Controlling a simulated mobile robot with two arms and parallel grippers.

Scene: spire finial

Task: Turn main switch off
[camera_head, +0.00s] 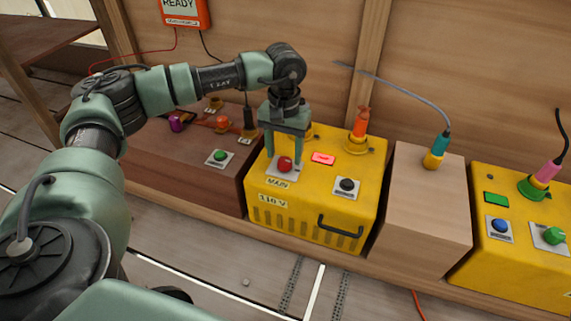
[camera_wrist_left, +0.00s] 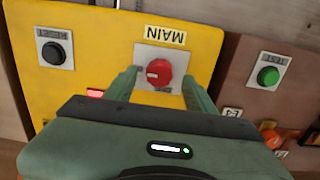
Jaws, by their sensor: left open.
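The main switch is a red knob (camera_head: 285,164) on a light plate on top of the yellow box (camera_head: 300,209), with a "MAIN" label in front of it. It also shows in the left wrist view as a red knob (camera_wrist_left: 159,73) with a small pale mark on it. My left gripper (camera_head: 284,146) points down at the knob from above. In the wrist view its two open fingers (camera_wrist_left: 160,84) stand on either side of the knob, with gaps visible. I cannot tell how far down the fingers reach. A lit red indicator (camera_head: 322,159) is right of the knob. My right gripper is not in view.
A black "RESET" button (camera_head: 347,185) and an orange plug (camera_head: 360,123) are on the same box. A brown box with a green "TEST" button (camera_head: 219,157) stands to the left. A wooden block (camera_head: 423,215) and another yellow box (camera_head: 515,268) stand to the right.

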